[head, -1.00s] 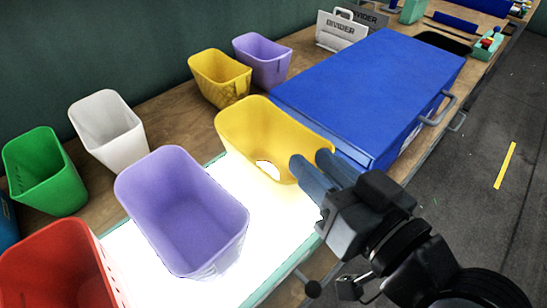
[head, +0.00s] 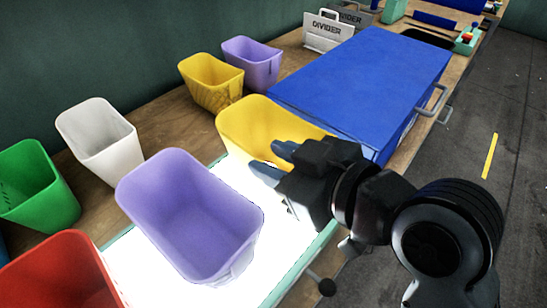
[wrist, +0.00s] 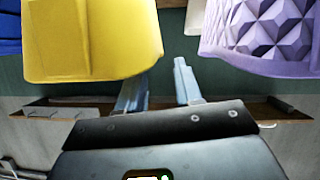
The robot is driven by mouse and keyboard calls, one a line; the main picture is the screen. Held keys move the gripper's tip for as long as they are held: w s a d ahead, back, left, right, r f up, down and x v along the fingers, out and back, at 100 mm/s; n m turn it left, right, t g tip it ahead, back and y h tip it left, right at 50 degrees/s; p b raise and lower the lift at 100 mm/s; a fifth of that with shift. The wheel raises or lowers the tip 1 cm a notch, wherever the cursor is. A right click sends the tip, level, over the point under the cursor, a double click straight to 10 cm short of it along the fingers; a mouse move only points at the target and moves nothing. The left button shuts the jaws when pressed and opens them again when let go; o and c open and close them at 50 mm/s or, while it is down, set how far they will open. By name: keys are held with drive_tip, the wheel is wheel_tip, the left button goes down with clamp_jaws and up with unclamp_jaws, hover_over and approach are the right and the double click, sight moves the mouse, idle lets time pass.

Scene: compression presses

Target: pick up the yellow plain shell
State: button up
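The yellow plain shell (head: 255,122) is a smooth open-topped bin at the back of the lit white panel, beside the blue box. My gripper (head: 274,160) is at its near side, between it and a purple shell (head: 190,208), and hides its lower part. In the wrist view the yellow shell (wrist: 95,40) fills the upper left, overlapping the left finger's line. The purple shell (wrist: 262,35), with a diamond-patterned face, is at the upper right. The fingers (wrist: 158,90) are apart with nothing seen between them. Contact with the yellow shell cannot be told.
The large blue box (head: 365,85) stands right behind the yellow shell. A patterned yellow bin (head: 212,80) and another purple bin (head: 250,62) stand at the back. White (head: 100,140), green (head: 38,185) and red (head: 62,275) bins are at the left. A dark green wall runs behind.

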sight(246, 149)
drive_tip(key=p+x, duration=0.1)
drive_tip(key=x, duration=0.4)
drive_tip(key=shift+w+a+f, duration=0.15)
drive_tip(key=shift+w+a, duration=0.1)
drive_tip(key=shift+w, duration=0.05)
drive_tip(key=shift+c, duration=0.2)
clamp_jaws()
